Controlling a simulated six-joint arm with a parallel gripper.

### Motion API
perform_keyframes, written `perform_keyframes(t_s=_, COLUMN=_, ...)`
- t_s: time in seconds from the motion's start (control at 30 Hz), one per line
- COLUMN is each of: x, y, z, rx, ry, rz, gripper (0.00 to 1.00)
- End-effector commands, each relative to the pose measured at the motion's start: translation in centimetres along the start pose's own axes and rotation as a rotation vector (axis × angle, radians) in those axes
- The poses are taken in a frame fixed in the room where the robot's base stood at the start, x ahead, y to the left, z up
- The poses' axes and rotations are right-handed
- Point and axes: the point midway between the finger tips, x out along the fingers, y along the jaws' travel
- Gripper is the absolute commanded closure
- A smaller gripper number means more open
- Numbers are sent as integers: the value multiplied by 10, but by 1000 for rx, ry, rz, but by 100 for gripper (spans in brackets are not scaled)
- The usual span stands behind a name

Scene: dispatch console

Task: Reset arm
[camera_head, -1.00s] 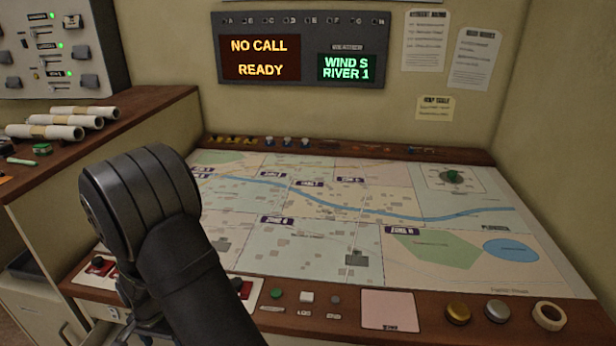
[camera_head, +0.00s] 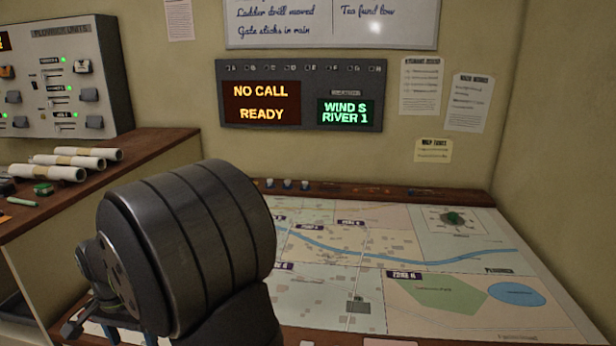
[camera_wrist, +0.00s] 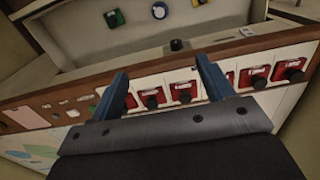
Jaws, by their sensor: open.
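My arm rises in the front left of the head view, its dark ribbed wrist joint covering part of the map table. My gripper (camera_head: 110,333) is only partly seen at the lower edge, below and left of that joint. In the wrist view my gripper (camera_wrist: 162,67) shows two blue fingers spread apart with nothing between them. Behind and between the fingers is a row of red panels with black knobs (camera_wrist: 183,92) on the console's front edge. I cannot tell whether the fingers touch the console.
The map table (camera_head: 440,310) spreads right of my arm. A side counter (camera_head: 150,150) with rolled papers (camera_head: 85,158) stands at the left, below a grey switch panel (camera_head: 60,75). The wall display (camera_head: 300,97) reads "NO CALL READY" and "WIND S RIVER 1". A whiteboard (camera_head: 330,22) hangs above.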

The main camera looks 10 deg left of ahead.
Motion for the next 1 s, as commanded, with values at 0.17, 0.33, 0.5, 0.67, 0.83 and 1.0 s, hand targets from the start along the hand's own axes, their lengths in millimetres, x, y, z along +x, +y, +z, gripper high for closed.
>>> perform_keyframes(t_s=0.17, x=-31, y=1, z=-2, rx=7, ry=2, rz=-2, gripper=26)
perform_keyframes(t_s=0.33, x=-35, y=8, z=-12, rx=40, ry=0, rz=1, gripper=26)
perform_keyframes(t_s=0.5, x=-35, y=11, z=-17, rx=56, ry=0, rz=0, gripper=26)
perform_keyframes(t_s=0.67, x=-35, y=10, z=-17, rx=56, ry=0, rz=0, gripper=26)
perform_keyframes(t_s=0.83, x=-35, y=10, z=-17, rx=56, ry=0, rz=0, gripper=4)
perform_keyframes(t_s=1.0, x=-35, y=10, z=-17, rx=56, ry=0, rz=0, gripper=0)
